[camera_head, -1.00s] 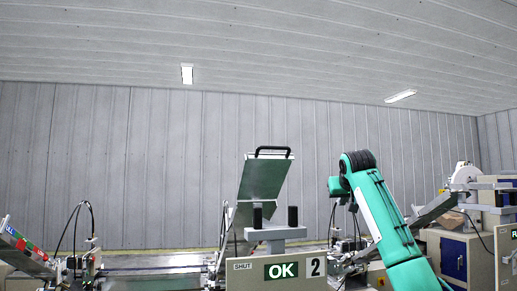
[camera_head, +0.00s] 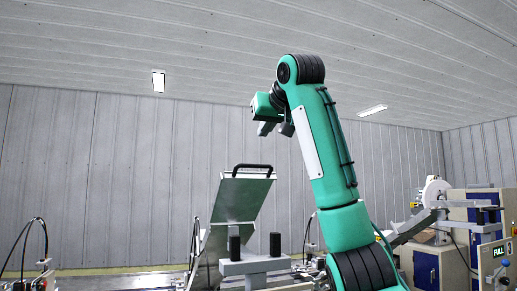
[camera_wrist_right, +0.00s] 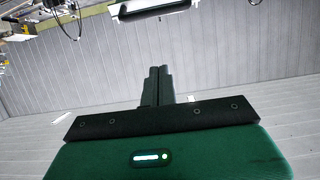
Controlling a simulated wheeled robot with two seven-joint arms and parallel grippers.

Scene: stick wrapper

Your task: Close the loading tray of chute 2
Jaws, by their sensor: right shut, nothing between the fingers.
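The loading tray (camera_head: 243,198) is a silver plate tilted steeply up, with a black handle (camera_head: 253,168) along its top edge. It stands above a grey stand with two black posts (camera_head: 235,248). My right gripper (camera_head: 268,129) hangs above the handle, apart from it in the picture, with the arm arching up on the right. In the right wrist view its two dark fingers (camera_wrist_right: 158,72) are together and empty. A pale edge with a dark bar (camera_wrist_right: 150,8) at the top of that view may be the tray and handle. My left gripper is out of view.
Blue-and-cream cabinets (camera_head: 428,267) and a panel reading FULL (camera_head: 497,260) stand at the right. Black cables (camera_head: 38,240) rise at the lower left. The space above and left of the tray is clear.

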